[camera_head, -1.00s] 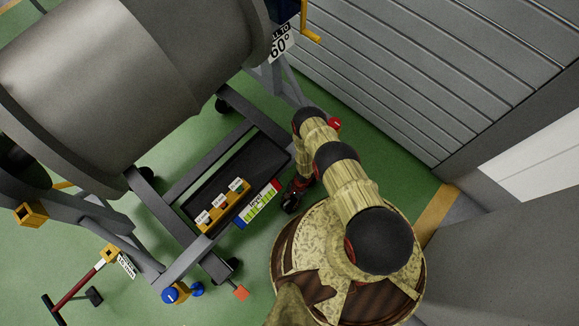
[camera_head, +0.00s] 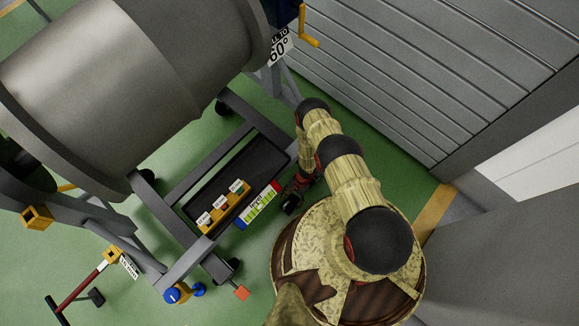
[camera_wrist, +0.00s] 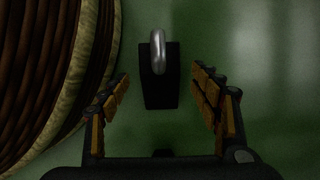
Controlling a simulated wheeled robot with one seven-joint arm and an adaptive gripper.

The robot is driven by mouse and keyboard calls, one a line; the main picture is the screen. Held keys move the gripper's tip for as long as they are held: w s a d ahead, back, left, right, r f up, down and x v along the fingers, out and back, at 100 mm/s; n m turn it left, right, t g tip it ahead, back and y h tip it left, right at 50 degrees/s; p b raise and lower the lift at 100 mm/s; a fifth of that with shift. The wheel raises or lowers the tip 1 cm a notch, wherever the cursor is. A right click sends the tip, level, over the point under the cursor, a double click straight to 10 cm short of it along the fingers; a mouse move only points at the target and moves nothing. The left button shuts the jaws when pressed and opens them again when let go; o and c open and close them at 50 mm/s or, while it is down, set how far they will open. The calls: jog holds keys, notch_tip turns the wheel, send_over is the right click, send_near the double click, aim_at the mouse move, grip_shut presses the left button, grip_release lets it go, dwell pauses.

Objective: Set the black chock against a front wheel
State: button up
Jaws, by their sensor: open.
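The black chock (camera_wrist: 158,95) is in the wrist view, with a pale metal ring handle on its top. It stands on the green floor between and beyond the fingertips of my gripper (camera_wrist: 160,92). In the head view my gripper (camera_head: 292,203) points down beside the right end of the stand; the chock cannot be made out there. Dark wheels of the engine stand show at its near corner (camera_head: 234,266) and far side (camera_head: 223,106).
A red-handled tow bar (camera_head: 80,287) lies at lower left. My round base edge is close on the left in the wrist view. A grey shutter wall stands at right.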

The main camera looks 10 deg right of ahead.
jog(key=p+v, duration=0.2)
jog(key=v, duration=0.5)
jog(key=shift+r, duration=0.2)
jog(key=shift+d, duration=0.15)
